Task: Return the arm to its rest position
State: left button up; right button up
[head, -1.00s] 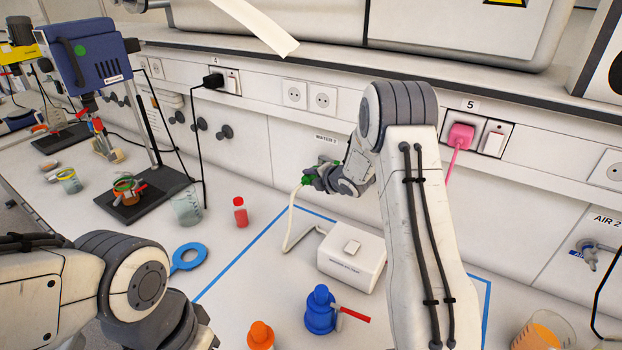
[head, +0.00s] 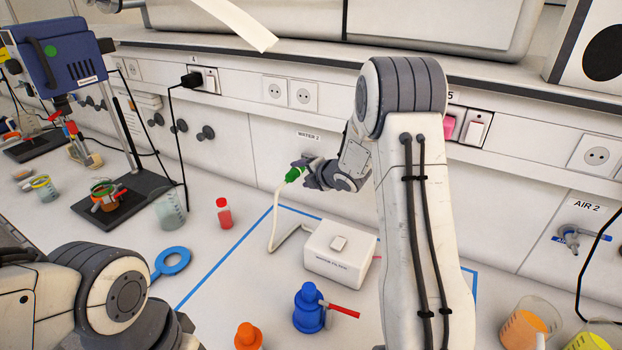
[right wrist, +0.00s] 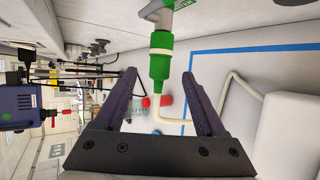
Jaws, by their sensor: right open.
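My right gripper (head: 302,172) is in front of the wall under the WATER 2 label. It is open. In the right wrist view, its two dark fingers (right wrist: 160,78) stand apart with gaps on both sides of a green fitting (right wrist: 160,62). The green fitting (head: 293,175) also shows in the head view, at the top of a pale hose (head: 277,225) running down to a white box (head: 340,252). My right arm spans the middle of the head view. My left arm shows at lower left; its gripper is out of view.
A blue device (head: 58,55) stands at upper left.

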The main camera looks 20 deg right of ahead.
jog(key=a+b+v, duration=0.1)
jog(key=v, duration=0.5)
jog(key=s+a+m+g+h, duration=0.1)
jog(key=s+a+m+g, duration=0.1)
jog(key=s+a+m, duration=0.45)
jog(key=s+a+m+g, duration=0.2)
jog(key=s+a, duration=0.2)
jog(key=a, duration=0.5)
jog(key=s+a+f+m+g, duration=0.1)
jog(key=s+a+m+g, duration=0.2)
jog(key=s, duration=1)
jog(key=s+a+f+m+g+b, duration=0.1)
jog(key=s+a+m+g, duration=0.3)
jog(key=s, duration=1)
jog(key=shift+s+a+g, duration=0.2)
jog(key=shift+a+g, duration=0.2)
jog(key=shift+a, duration=0.6)
